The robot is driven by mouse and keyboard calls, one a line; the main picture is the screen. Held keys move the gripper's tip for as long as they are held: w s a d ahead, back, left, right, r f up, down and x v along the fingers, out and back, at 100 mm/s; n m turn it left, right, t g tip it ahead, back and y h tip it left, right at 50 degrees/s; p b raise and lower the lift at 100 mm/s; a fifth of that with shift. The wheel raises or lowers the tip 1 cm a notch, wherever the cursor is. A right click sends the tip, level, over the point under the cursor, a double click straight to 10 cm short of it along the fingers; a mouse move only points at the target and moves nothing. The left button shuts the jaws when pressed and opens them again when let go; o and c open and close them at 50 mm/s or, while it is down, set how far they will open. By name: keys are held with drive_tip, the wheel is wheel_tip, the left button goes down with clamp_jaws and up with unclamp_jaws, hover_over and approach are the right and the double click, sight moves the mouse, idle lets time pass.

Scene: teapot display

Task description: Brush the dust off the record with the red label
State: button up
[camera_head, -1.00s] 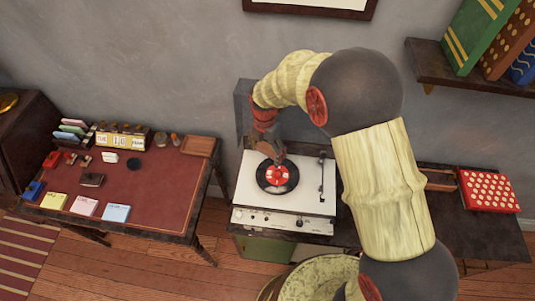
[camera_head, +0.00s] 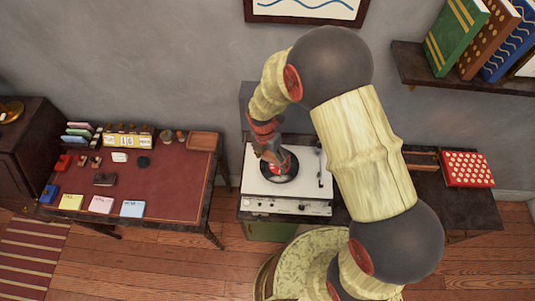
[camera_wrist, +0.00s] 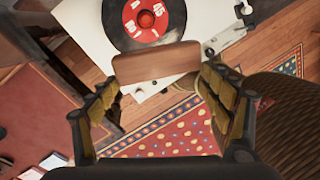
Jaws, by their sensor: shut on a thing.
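The black record with the red label (camera_head: 291,170) lies on the white turntable (camera_head: 318,206). My gripper (camera_head: 271,158) is over the left side of the record and hides part of its label. In the wrist view, my gripper (camera_wrist: 157,88) is shut on a brown wooden brush (camera_wrist: 157,63), held crosswise between the fingers. The record (camera_wrist: 172,18) shows just beyond the brush, and the brush overlaps its near edge in the picture. I cannot tell whether the brush touches the record. Its bristles are hidden, and I cannot make out dust.
The tonearm (camera_head: 320,172) is at the turntable's right side. A red dotted box (camera_head: 468,169) sits on the cabinet to the right. A desk (camera_head: 170,186) with several small items stands left. A wall shelf (camera_head: 448,72) holds books at upper right.

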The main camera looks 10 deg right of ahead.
drive_tip(key=f+b, duration=0.3)
drive_tip(key=f, duration=0.2)
drive_tip(key=shift+d+b, duration=0.2)
drive_tip(key=shift+b, duration=0.15)
drive_tip(key=shift+s+d+r, duration=0.1)
